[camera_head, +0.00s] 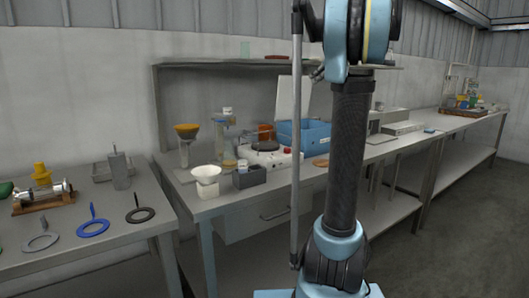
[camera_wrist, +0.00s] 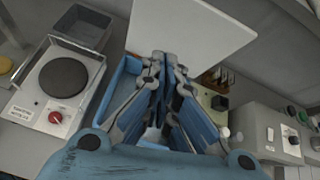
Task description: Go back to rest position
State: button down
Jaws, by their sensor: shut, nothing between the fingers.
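My gripper (camera_wrist: 166,62) shows in the wrist view, its blue and grey fingers shut with nothing between them. It is above a blue bin (camera_wrist: 122,76), which is partly hidden behind the fingers. The bin also shows in the head view (camera_head: 312,132) on the bench, left of my arm. My arm rises upright through the middle of the head view, with its upper part cut off by the top edge. My gripper does not show in the head view.
A hotplate stirrer (camera_wrist: 66,78) stands left of the bin in the wrist view. A white panel (camera_wrist: 200,28) rises beyond the fingers. A grey instrument (camera_wrist: 270,130) is at right. The left bench (camera_head: 110,240) holds rings. Open floor (camera_head: 465,235) lies at right.

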jog(key=s+a+f+n+g+h, duration=0.1)
jog(key=s+a+f+n+g, duration=0.1)
jog(key=s+a+f+n, duration=0.4)
jog(key=s+a+f+n+g+h, duration=0.1)
jog(key=s+f+n, duration=0.3)
jog(key=s+f, duration=0.55)
jog(key=s+a+f+n+g, duration=0.2)
jog(key=s+a+f+n, duration=0.25)
jog(key=s+f, duration=0.35)
jog(key=s+d+f+n+g+h, duration=0.1)
jog(key=s+f+n+h, duration=0.1)
jog(key=s+f+n, duration=0.4)
jog(key=s+d+f+n+g+h, duration=0.1)
jog(key=s+f+n, duration=0.6)
jog(key=s+f, duration=0.9)
jog(key=shift+s+d+f+g+h, duration=0.15)
jog(key=shift+s+d+g+h, duration=0.25)
jog(key=shift+d+h, duration=0.4)
jog(key=shift+a, duration=0.1)
jog(key=shift+w+f, duration=0.2)
jog(key=shift+w, duration=0.3)
